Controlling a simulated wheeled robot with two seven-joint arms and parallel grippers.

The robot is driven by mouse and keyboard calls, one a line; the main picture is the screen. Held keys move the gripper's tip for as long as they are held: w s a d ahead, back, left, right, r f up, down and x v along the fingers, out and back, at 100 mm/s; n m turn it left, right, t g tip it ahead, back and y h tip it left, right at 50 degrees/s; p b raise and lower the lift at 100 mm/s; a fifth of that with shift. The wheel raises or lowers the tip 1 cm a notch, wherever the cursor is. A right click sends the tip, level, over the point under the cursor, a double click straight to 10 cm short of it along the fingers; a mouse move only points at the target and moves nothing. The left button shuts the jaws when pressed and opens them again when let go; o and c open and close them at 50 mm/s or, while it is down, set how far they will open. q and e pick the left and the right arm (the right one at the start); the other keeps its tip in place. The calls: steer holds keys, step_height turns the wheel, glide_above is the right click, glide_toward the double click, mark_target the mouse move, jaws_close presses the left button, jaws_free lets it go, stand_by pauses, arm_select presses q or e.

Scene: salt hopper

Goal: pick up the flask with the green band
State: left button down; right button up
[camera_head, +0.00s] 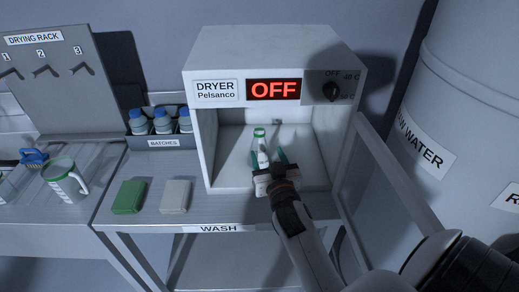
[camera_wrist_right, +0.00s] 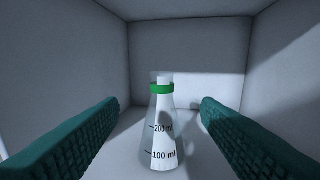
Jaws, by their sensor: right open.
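The flask with the green band (camera_head: 261,146) stands upright inside the open dryer (camera_head: 206,125). In the right wrist view the flask (camera_wrist_right: 163,128) is clear conical glass with a green band at its neck and volume marks on its side. My right gripper (camera_head: 268,158) reaches into the dryer from the front. Its two green fingers are open, one on each side of the flask, with gaps between them and the glass in the wrist view (camera_wrist_right: 160,125). The lower part of the flask is partly hidden by the gripper in the head view. My left gripper is not in view.
The dryer's display (camera_head: 273,89) reads OFF, with a knob (camera_head: 331,91) beside it. A green block (camera_head: 129,196) and a pale block (camera_head: 175,196) lie on the wash table. A batches bin (camera_head: 164,141) holds blue-capped bottles. A mug (camera_head: 65,182) stands left.

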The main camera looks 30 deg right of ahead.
mark_target(261, 134)
steer(key=p+x, duration=0.1)
steer(key=x, duration=0.5)
steer(key=shift+w+d+r+p, duration=0.2)
steer(key=shift+w+p, duration=0.1)
steer(key=shift+p, duration=0.15)
steer(key=p+x, duration=0.1)
steer(key=x, duration=0.2)
steer(key=shift+w+d+r, duration=0.1)
steer(key=shift+w+d, duration=0.2)
steer(key=shift+w, duration=0.3)
steer(key=shift+s, duration=0.1)
steer(key=shift+c, duration=0.9)
jaws_close()
